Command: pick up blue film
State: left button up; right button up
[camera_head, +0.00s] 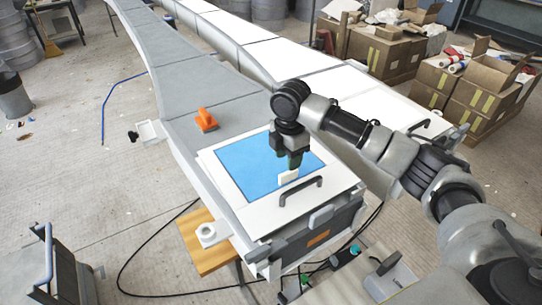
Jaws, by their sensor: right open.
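The blue film (250,168) is a flat blue sheet on a white board (238,209) at the near end of the long mould. My right gripper (291,166) hangs over the right part of the film, pointing down, and is open. A small white piece (288,177) shows just below its fingertips at the film's near edge. I cannot tell whether the fingers touch it or the film. My arm hides part of the film's far right side. My left gripper is not in view.
A dark handle (300,190) stands on the board just in front of the gripper. An orange tool (206,120) rests on the grey mould surface (190,80) beyond the film. Cardboard boxes (470,97) stand at right. A black cable (150,292) lies on the floor.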

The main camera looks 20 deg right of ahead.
aim_at(288, 173)
jog(key=shift+s+f, duration=0.1)
jog(key=shift+f, duration=0.4)
jog(key=shift+d+f, duration=0.15)
jog(key=shift+f, duration=0.15)
jog(key=f+p, duration=0.1)
jog(key=f, duration=0.1)
jog(key=f+p, duration=0.1)
jog(key=f, duration=0.1)
jog(key=shift+w+d+f, duration=0.15)
jog(key=shift+w+f, duration=0.05)
jog(key=shift+f, duration=0.45)
jog(key=shift+c, duration=0.3)
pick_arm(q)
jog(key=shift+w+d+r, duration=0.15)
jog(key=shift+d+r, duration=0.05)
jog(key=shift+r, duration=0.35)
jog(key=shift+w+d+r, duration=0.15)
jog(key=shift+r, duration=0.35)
pick_arm(e)
grip_shut()
